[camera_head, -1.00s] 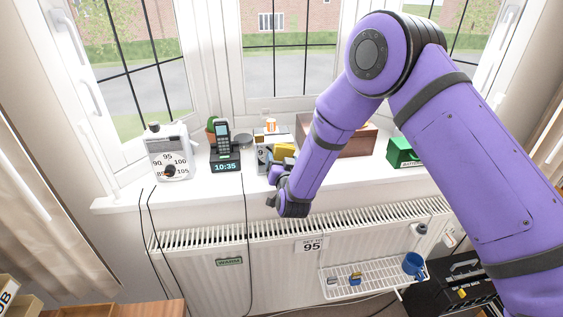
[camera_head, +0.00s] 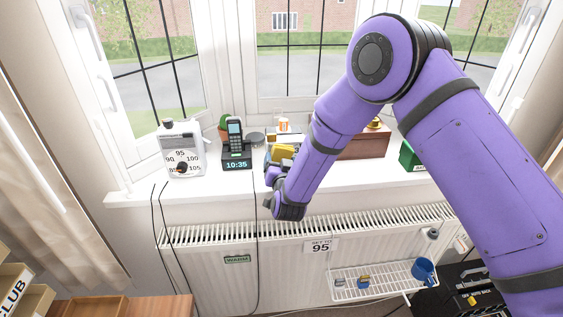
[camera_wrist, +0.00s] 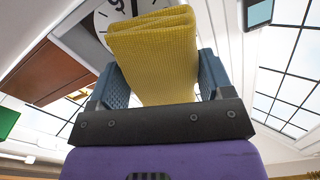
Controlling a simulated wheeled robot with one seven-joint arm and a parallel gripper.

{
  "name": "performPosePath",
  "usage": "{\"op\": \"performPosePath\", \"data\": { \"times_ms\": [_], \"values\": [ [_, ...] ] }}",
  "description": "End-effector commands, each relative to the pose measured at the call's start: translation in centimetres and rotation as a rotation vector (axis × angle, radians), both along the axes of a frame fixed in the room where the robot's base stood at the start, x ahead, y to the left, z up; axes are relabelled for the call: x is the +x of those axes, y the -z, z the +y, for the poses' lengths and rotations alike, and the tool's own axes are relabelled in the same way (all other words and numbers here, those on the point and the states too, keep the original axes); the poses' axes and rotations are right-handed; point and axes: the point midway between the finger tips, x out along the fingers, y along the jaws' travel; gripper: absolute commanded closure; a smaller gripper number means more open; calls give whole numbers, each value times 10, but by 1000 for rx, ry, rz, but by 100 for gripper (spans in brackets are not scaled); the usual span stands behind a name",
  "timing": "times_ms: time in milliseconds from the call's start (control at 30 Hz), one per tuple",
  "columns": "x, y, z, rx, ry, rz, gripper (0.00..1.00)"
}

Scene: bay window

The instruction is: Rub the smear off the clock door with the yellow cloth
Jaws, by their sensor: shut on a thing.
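My gripper (camera_wrist: 163,84) is shut on the folded yellow cloth (camera_wrist: 152,45), which stands out beyond the fingertips. In the head view the cloth (camera_head: 283,152) shows just beyond my wrist, at the front of the clock (camera_head: 269,156) on the windowsill. In the wrist view the clock's white face (camera_wrist: 103,22), with dark numerals and marks, lies behind the cloth, which covers much of it. I cannot tell whether the cloth touches the clock. No smear shows; the cloth and my arm hide much of the clock's front.
Left of the clock are a phone in its dock (camera_head: 236,150) and a white dial device (camera_head: 183,152). Right of it are a brown wooden box (camera_head: 366,144) and a green box (camera_head: 411,158). Below the sill are a radiator (camera_head: 290,262) and a wire shelf (camera_head: 372,280) with a blue mug (camera_head: 423,270).

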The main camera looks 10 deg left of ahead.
Motion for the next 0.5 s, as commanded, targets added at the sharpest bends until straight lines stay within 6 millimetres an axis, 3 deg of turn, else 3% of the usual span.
{"op": "performPosePath", "data": {
  "times_ms": [500],
  "values": [
    [-42, 2, -16, -3, 1, 3, 60]
  ]
}}
